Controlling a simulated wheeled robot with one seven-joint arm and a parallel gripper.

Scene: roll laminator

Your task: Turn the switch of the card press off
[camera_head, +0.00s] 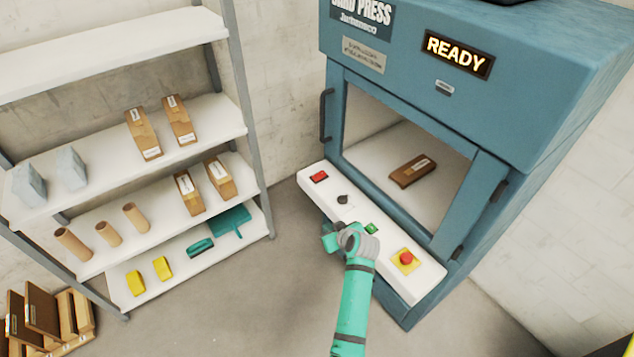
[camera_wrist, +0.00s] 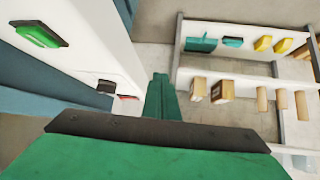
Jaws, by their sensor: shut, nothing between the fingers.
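The card press (camera_head: 470,110) is a large blue cabinet with a lit READY sign (camera_head: 458,53). On its white front panel (camera_head: 380,237) sit a red rectangular control (camera_head: 319,177), a small black knob (camera_head: 343,199), a green button (camera_head: 371,228) and a red mushroom button (camera_head: 406,259) on yellow. Which one is the switch is not labelled legibly. My gripper (camera_head: 331,238) is shut and empty, at the panel's front edge near the knob and green button. In the wrist view the shut fingers (camera_wrist: 158,92) point past the panel; the green button (camera_wrist: 40,34) shows at upper left.
A brown packet (camera_head: 412,171) lies inside the press behind its framed front. A shelf rack (camera_head: 120,120) with boxes, tubes and cleaning tools stands at left. A wooden crate (camera_head: 65,340) is at bottom left. Floor between rack and press is clear.

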